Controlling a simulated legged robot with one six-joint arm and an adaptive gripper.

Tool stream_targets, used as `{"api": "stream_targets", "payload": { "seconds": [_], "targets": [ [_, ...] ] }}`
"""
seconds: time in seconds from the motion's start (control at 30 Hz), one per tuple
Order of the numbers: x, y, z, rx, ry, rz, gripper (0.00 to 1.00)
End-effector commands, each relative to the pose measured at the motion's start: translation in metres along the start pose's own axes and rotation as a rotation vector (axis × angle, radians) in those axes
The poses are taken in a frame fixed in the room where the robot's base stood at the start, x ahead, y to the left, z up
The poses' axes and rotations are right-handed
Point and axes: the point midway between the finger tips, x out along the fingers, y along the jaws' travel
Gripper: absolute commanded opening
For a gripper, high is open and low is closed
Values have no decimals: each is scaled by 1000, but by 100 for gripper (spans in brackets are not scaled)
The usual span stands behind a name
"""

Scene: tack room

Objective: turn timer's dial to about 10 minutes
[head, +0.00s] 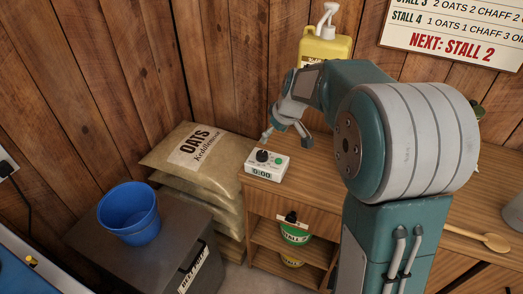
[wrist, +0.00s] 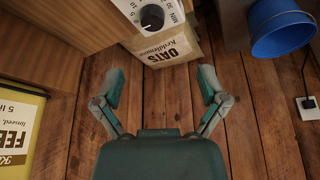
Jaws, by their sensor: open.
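The timer (head: 267,172) is a small white box on the wooden cabinet top, near its left end. It has a black dial (head: 262,156), a green button (head: 278,161) and a front display that seems to read 0:00. In the wrist view the dial (wrist: 152,17) shows at the top edge, with scale numbers and "MIN" beside it; where its pointer stands is hard to tell. My gripper (head: 287,138) is open and empty, just behind and above the timer. In the wrist view its fingers (wrist: 162,82) are spread wide, and the dial lies beyond their tips, not between them.
Stacked oats sacks (head: 190,150) stand left of the cabinet (head: 270,200). A blue bucket (head: 129,214) sits on a dark bin (head: 165,258). A yellow pump jug (head: 324,48) stands behind my arm. A wooden spoon (head: 485,240) lies at right. The plank wall is close behind.

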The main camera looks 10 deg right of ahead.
Motion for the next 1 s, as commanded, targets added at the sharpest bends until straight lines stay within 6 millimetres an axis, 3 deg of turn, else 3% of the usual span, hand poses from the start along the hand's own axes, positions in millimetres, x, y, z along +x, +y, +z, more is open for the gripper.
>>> {"api": "stream_targets", "payload": {
  "seconds": [0.1,0.23,0.37,0.8,1.0],
  "targets": [
    [24,12,-7,-28,-2,-13,92],
    [34,16,-10,-42,-2,-18,92],
    [46,16,-10,-43,-2,-19,92],
    [123,14,-10,-42,-3,-19,92],
    [138,14,-10,-42,-1,-17,92]
  ]
}}
